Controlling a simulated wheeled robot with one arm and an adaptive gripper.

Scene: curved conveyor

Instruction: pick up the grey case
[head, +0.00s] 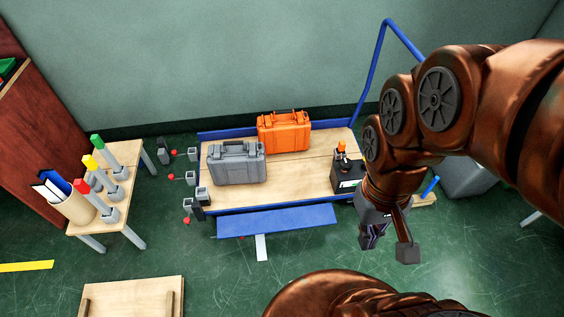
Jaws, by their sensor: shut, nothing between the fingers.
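The grey case (238,163) stands upright on the left part of a low wooden cart deck (270,194), with its handle on top. My gripper (385,242) hangs from the copper-coloured arm at the right, beyond the cart's front right corner. It is shut and empty, well apart from the case, and points down. The case is fully in view.
An orange case (284,133) stands just behind and right of the grey one. A black device with an orange top (347,174) sits at the deck's right end. A blue rail (373,70) rises behind it. A small table (120,215) with coloured posts stands left.

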